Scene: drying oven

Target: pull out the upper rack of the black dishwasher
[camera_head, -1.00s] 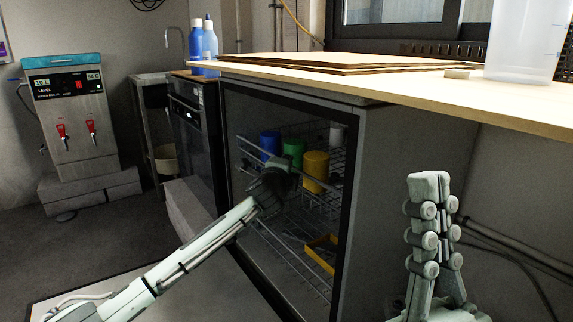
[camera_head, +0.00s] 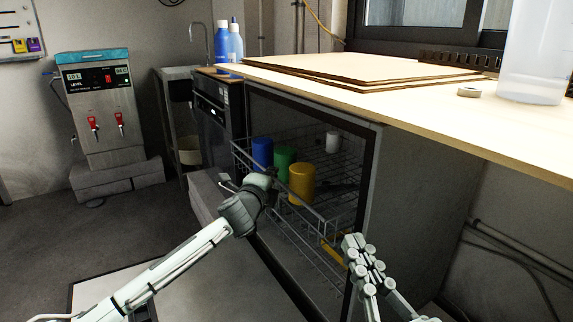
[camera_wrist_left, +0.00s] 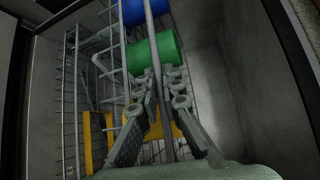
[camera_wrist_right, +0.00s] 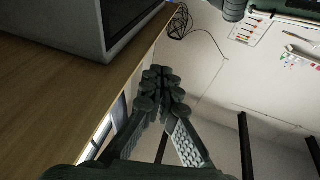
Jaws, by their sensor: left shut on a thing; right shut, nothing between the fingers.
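The black dishwasher (camera_head: 415,185) stands open under the counter. Its wire upper rack (camera_head: 318,219) sits partly out past the front opening, carrying a blue cup (camera_head: 262,150), a green cup (camera_head: 284,162), a yellow cup (camera_head: 301,184) and a white cup (camera_head: 333,142). My left gripper (camera_head: 264,181) is shut on the rack's front rail; the left wrist view shows the fingers (camera_wrist_left: 163,88) around the rail (camera_wrist_left: 152,35), close to the green cup (camera_wrist_left: 154,52). My right gripper (camera_head: 354,243) is shut and empty, in front of the dishwasher's right side; it also shows in the right wrist view (camera_wrist_right: 162,78).
A yellow object (camera_head: 333,254) shows lower inside the dishwasher. The wooden counter (camera_head: 440,112) above holds stacked boards (camera_head: 350,70) and a clear container (camera_head: 533,60). Another dark appliance (camera_head: 217,125) stands left of the dishwasher. A water dispenser (camera_head: 100,105) stands further left, with open floor before it.

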